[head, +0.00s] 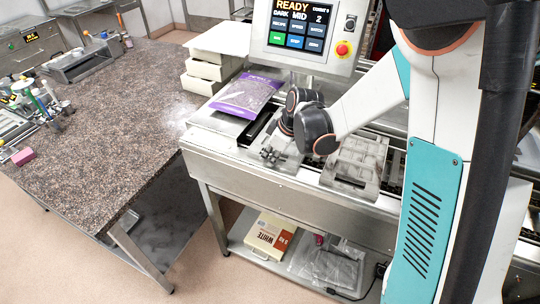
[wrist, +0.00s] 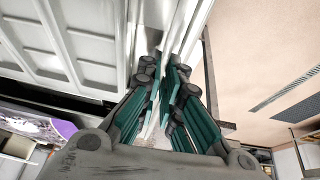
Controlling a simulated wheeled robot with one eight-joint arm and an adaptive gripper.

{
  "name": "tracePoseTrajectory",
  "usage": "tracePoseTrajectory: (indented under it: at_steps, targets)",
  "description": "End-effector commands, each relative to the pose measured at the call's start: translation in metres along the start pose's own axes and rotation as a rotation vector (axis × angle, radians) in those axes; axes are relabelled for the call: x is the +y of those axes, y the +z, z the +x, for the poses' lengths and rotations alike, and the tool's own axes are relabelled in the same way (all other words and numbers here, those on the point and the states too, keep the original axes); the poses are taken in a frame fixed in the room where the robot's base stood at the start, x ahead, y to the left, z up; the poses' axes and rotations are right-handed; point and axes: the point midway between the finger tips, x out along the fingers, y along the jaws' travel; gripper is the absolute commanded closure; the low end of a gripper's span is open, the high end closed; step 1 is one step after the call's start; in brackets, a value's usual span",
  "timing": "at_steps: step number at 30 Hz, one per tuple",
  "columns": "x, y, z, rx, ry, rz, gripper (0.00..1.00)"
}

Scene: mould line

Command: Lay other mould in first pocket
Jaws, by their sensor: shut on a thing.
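My gripper (head: 272,156) is low over the left part of the steel line, below my dark wrist joints. In the wrist view its teal fingers (wrist: 166,95) are closed together around a thin pale edge. That edge seems to belong to a mould, but the fingers hide most of it. A grey mould-like tray with rectangular hollows (head: 355,162) lies on the line to the right of my gripper. Rectangular hollows (wrist: 70,45) also fill the upper left of the wrist view. I cannot tell whether these are on the held piece, nor which pocket is the first.
A purple bag (head: 246,95) and white stacked trays (head: 214,62) are behind and left of my gripper. The control panel (head: 308,35) reads READY. A stone-topped table (head: 110,110) stands left. A white box (head: 270,236) sits on the lower shelf.

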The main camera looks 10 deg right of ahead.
Motion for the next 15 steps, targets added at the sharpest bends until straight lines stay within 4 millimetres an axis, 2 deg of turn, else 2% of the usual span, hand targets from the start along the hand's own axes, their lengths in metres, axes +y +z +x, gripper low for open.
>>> tracePoseTrajectory:
  at_steps: [1, 3, 5, 15]
  targets:
    - [0.0001, -0.0002, -0.0003, 0.000, 0.000, 0.000, 1.00]
    - [0.0001, -0.0002, -0.0003, 0.000, 0.000, 0.000, 0.83]
    - [0.0001, -0.0002, -0.0003, 0.000, 0.000, 0.000, 0.71]
    - [-0.0001, 0.0000, -0.0007, 0.000, 0.000, 0.000, 0.71]
